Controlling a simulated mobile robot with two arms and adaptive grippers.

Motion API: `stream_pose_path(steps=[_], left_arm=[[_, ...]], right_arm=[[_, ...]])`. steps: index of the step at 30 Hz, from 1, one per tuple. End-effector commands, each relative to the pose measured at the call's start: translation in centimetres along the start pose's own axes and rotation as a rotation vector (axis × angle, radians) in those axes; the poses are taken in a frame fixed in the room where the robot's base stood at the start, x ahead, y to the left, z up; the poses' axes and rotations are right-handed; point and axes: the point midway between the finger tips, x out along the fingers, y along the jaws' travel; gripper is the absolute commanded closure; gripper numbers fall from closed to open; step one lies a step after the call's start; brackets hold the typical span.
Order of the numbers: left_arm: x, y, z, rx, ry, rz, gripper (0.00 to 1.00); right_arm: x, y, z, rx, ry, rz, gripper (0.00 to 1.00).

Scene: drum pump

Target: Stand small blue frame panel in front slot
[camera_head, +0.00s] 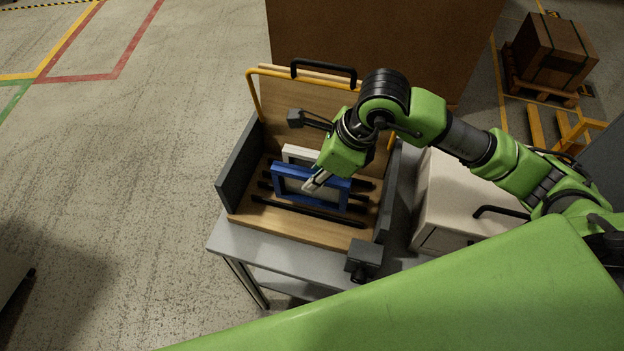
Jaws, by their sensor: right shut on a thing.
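The small blue frame panel (283,187) is upright above the wooden base of the rack (262,222), behind the frontmost black slot rail (305,212). My right gripper (314,184) reaches down from the upper right and is shut on the panel near the middle of its top bar. Whether the panel's lower edge rests in a slot cannot be told. A white frame panel (293,154) stands behind the blue one, partly hidden by it and by my gripper. My left gripper is not in view.
The rack has a grey left side wall (239,168) and a tall wooden back with a yellow rail (254,98) and black handle. It stands on a grey table (247,247). A beige box with a black handle (450,210) stands right. A dark box-shaped device (363,258) shows at the front right.

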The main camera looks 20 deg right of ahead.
Motion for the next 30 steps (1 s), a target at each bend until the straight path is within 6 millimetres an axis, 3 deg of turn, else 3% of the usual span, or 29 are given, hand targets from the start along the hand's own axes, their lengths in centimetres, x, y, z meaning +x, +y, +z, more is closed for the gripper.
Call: stream_pose_path(steps=[8,15,25,26,27,30], left_arm=[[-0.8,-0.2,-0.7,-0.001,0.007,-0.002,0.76],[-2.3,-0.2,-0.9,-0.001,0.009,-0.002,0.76],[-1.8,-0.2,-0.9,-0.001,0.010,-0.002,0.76],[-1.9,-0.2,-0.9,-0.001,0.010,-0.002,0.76],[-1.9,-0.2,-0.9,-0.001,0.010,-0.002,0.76],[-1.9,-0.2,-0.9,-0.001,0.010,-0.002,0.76]], right_arm=[[2.4,-1.5,0.1,0.001,0.000,0.001,1.00],[4.9,-1.3,-1.0,0.000,-0.001,0.001,1.00],[5.4,-1.4,-1.1,-0.001,-0.003,-0.001,1.00],[5.3,-1.4,-1.2,-0.001,-0.001,0.000,0.80],[5.3,-1.4,-1.1,-0.001,-0.001,0.000,0.69],[5.3,-1.4,-1.1,-0.001,-0.001,0.000,0.68]])
